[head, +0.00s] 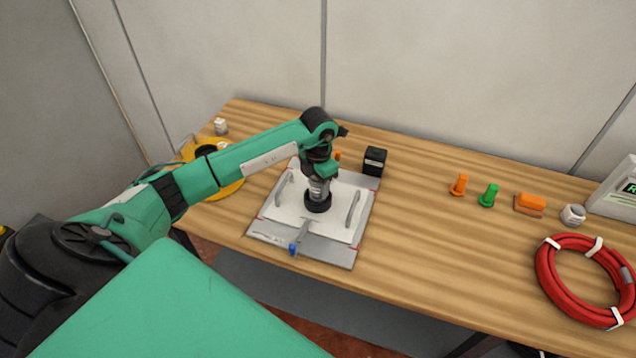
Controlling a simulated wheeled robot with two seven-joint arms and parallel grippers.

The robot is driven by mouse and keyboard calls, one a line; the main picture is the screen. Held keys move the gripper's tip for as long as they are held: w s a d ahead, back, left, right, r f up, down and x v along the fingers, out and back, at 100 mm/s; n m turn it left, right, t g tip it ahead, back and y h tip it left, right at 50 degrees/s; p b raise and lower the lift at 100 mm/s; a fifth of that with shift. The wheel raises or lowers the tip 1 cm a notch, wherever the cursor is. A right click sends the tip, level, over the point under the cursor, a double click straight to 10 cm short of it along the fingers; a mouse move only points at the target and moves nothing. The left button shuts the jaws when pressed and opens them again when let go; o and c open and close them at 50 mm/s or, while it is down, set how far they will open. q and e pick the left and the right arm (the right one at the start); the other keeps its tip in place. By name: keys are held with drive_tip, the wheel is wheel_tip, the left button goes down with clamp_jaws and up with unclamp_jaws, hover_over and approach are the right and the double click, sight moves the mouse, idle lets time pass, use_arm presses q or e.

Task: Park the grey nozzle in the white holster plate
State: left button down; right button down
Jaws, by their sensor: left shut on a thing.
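The white holster plate (337,221) lies on a grey board with red corner marks, on the wooden table. It has a raised handle on each side. My left gripper (311,221) points down over the middle of the plate. Its dark round body hides most of its fingers. I cannot tell whether the nozzle touches the plate or is seated. My right gripper is not in view.
A black block (375,161) stands just behind the board. A yellow disc (229,188) lies behind my left arm. Orange (459,185) and green (489,195) pieces, an orange block (530,204) and a red hose coil (548,283) are at the right. The table between is clear.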

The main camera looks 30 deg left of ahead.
use_arm(q)
drive_tip(key=shift+f, duration=0.15)
idle(0.3)
drive_tip(key=shift+f+b, duration=0.35)
drive_tip(key=shift+b, duration=0.1)
drive_tip(key=c, duration=1.1)
unclamp_jaws()
drive_tip(key=shift+o, duration=0.3)
drive_tip(key=shift+f, duration=0.1)
